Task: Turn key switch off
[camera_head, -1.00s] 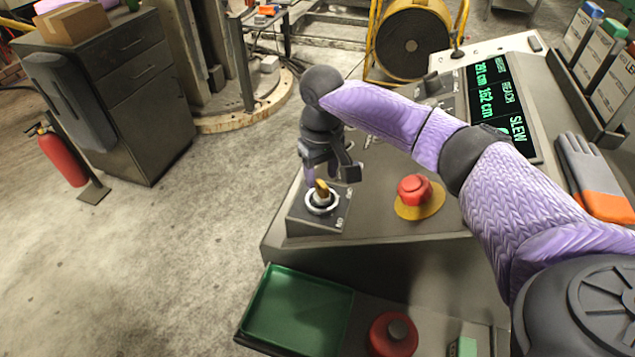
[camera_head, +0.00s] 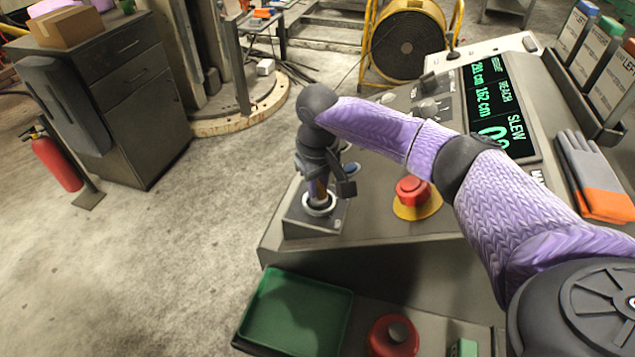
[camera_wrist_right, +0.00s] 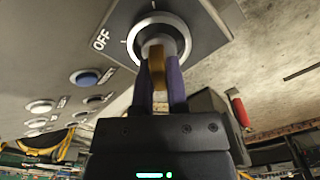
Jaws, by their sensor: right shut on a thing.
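The key switch (camera_head: 319,205) sits on a grey box at the left end of the console, with a silver ring around its barrel. In the right wrist view the silver ring (camera_wrist_right: 158,32) and an "OFF" label (camera_wrist_right: 101,40) to its left show. The brass key (camera_wrist_right: 157,68) stands in the switch, between the two purple fingers. My right gripper (camera_wrist_right: 159,85) is shut on the key. In the head view my right gripper (camera_head: 320,188) is directly over the switch and hides most of the key. My left gripper is not in view.
A red emergency button (camera_head: 412,189) on a yellow disc stands right of the switch. A display (camera_head: 497,110) and gloves (camera_head: 592,175) lie to the right.

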